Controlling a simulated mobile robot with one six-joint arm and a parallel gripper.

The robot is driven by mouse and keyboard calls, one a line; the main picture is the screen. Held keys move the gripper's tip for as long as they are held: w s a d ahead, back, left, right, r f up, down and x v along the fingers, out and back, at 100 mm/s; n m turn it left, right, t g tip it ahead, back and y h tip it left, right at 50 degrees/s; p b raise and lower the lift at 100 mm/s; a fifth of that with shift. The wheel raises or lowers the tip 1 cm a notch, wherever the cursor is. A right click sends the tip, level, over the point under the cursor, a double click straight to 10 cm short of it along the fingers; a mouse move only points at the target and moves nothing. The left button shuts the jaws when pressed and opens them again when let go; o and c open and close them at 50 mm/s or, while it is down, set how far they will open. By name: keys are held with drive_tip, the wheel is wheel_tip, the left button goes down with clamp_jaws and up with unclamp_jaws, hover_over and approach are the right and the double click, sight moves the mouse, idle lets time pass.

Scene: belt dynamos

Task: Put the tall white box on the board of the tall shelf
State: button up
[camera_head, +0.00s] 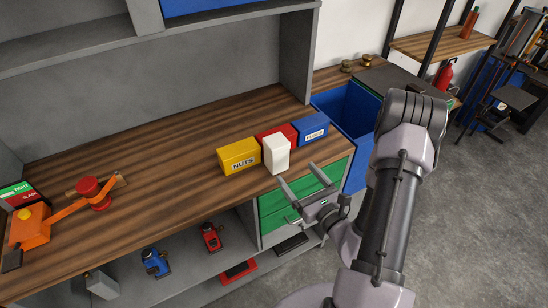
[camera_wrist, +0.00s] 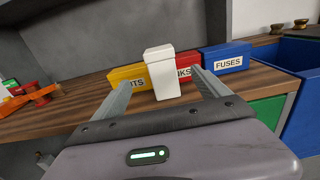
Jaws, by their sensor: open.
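The tall white box (camera_head: 277,155) stands upright near the front edge of the wooden workbench, in front of the red and yellow boxes. In the wrist view the white box (camera_wrist: 162,78) appears between my two fingers. My gripper (camera_head: 300,179) is open and empty, just off the bench edge, with its fingers pointing toward the box; the box looks a little beyond the fingertips. What seems to be the tall shelf, with black posts and a wooden board (camera_head: 436,46), stands at the upper right against the wall. A red-brown bottle (camera_head: 468,25) stands on that board.
A yellow NUTS box (camera_head: 238,157), a red box (camera_head: 272,134) and a blue FUSES box (camera_head: 311,129) stand close behind the white box. A blue bin (camera_head: 347,108) is right of the bench. The bench middle is clear.

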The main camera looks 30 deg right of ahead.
sight(281, 154)
drive_tip(key=w, duration=0.8)
drive_tip(key=shift+a, duration=0.15)
drive_tip(key=w+b, duration=0.1)
drive_tip(key=w, duration=0.4)
drive_tip(key=shift+w+f, duration=0.15)
drive_tip(key=shift+w, duration=0.15)
clamp_jaws()
